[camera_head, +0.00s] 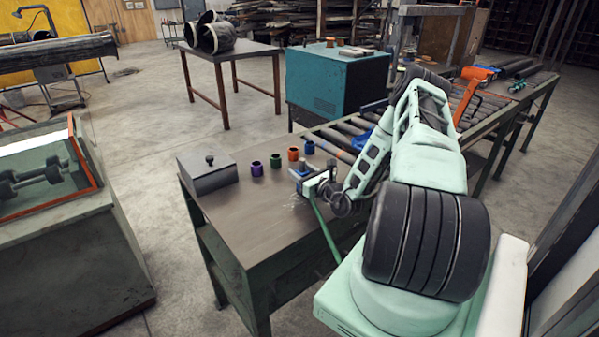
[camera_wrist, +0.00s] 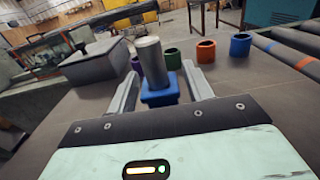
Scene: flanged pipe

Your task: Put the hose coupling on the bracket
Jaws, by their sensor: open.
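A grey metal cylinder on a square blue base stands between my fingers in the wrist view (camera_wrist: 149,60). It seems to be the hose coupling, and its top also shows in the head view (camera_head: 302,163). My gripper (camera_wrist: 160,72) is open, one finger on each side of the blue base, with a gap visible at the sides. In the head view my gripper (camera_head: 312,184) is low over the bench, partly hidden by its own body. I cannot clearly identify the bracket; a grey sloped box with a black knob (camera_head: 207,177) stands at the bench's left end, also in the wrist view (camera_wrist: 97,62).
Purple (camera_head: 257,169), green (camera_head: 275,161), orange (camera_head: 293,154) and blue (camera_head: 309,147) rings stand in a row behind my gripper on the bench (camera_head: 240,222). Rollers (camera_head: 337,138) lie to the right. The bench's front left is clear.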

